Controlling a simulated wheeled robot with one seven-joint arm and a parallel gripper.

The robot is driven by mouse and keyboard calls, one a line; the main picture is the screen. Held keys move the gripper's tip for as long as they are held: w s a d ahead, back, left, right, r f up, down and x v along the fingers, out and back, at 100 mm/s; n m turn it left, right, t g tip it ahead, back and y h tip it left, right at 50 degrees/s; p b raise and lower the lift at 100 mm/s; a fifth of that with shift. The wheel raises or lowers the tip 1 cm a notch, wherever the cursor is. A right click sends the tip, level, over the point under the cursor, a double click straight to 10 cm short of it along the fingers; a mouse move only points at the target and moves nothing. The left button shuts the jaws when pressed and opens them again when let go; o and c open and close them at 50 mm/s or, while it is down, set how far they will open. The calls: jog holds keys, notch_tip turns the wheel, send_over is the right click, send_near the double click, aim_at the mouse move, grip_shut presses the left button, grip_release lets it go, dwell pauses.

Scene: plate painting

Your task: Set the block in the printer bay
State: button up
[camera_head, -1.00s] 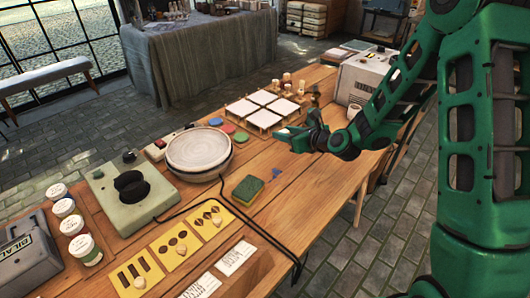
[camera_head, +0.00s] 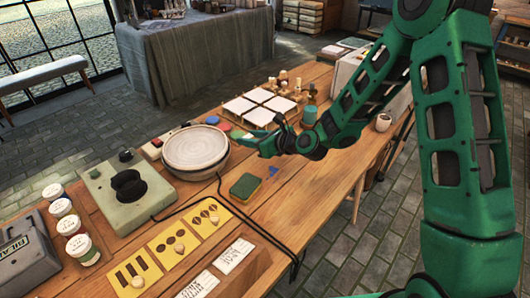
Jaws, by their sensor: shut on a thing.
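My gripper (camera_head: 255,143) is in the middle of the view, just right of the round pale plate on the wheel (camera_head: 196,148), above the table. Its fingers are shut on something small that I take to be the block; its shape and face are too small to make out. A pale green machine (camera_head: 105,207) with a dark rounded recess or pad (camera_head: 129,186) on top stands left of the plate, well away from my gripper. I cannot tell for certain whether this is the printer bay.
Yellow cards (camera_head: 160,247) with dark shapes and wooden knobs lie in front. A sponge (camera_head: 245,187) lies below my gripper. White tiles (camera_head: 262,98) stand behind it. Paint jars (camera_head: 71,225) and a grey machine (camera_head: 28,262) are at left. A black cable (camera_head: 262,232) crosses the table.

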jog(key=d+f, duration=0.1)
jog(key=d, duration=0.1)
jog(key=d+f, duration=0.1)
jog(key=shift+s+d+f, duration=0.1)
jog(key=shift+d, duration=0.25)
jog(key=shift+f, duration=2)
jog(key=o, duration=1)
jog(key=v, duration=1.2)
